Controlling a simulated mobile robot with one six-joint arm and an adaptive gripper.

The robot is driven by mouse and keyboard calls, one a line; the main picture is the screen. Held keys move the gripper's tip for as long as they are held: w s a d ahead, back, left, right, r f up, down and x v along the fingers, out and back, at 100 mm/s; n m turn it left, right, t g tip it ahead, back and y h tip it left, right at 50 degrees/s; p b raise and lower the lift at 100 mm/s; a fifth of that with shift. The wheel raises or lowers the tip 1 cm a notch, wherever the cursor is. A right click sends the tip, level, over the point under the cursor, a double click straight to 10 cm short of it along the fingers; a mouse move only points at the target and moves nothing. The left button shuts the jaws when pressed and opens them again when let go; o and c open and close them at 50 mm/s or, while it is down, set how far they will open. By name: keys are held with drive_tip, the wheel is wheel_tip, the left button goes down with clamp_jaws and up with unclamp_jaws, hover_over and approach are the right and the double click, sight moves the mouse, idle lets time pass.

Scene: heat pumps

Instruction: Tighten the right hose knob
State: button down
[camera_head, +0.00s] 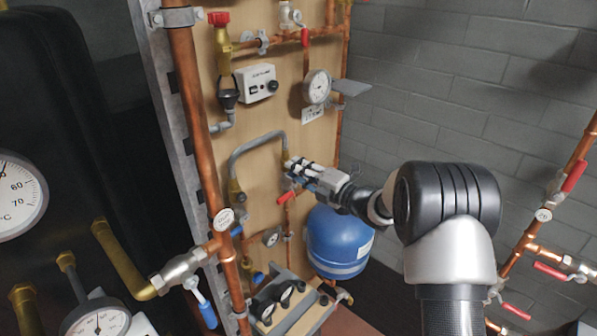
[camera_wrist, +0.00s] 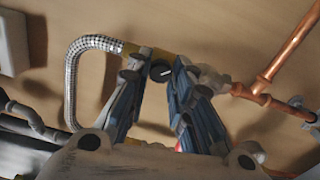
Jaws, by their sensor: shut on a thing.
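A grey braided hose (camera_head: 256,141) bends like an arch on the wooden board. It also shows in the wrist view (camera_wrist: 76,72), ending in a brass fitting (camera_wrist: 140,53). Right of that fitting is a small dark round knob (camera_wrist: 160,71) with a pale mark on its face. My gripper (camera_head: 291,166) reaches in at the hose's right end. In the wrist view its fingers (camera_wrist: 158,85), with blue pads, stand on both sides of the knob and are shut on it. In the head view my gripper covers the knob.
A red lever (camera_head: 286,197) is just below my gripper. A blue tank (camera_head: 339,241) hangs below my forearm. A copper pipe (camera_wrist: 290,45) and fittings lie right of the fingers. A gauge (camera_head: 317,86) and white box (camera_head: 256,82) are above.

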drive_tip(key=shift+w+d+r+m+p, duration=0.1)
drive_tip(key=shift+m+p, duration=5.05)
drive_tip(key=shift+m, duration=7.85)
drive_tip(key=c, duration=1.4)
unclamp_jaws()
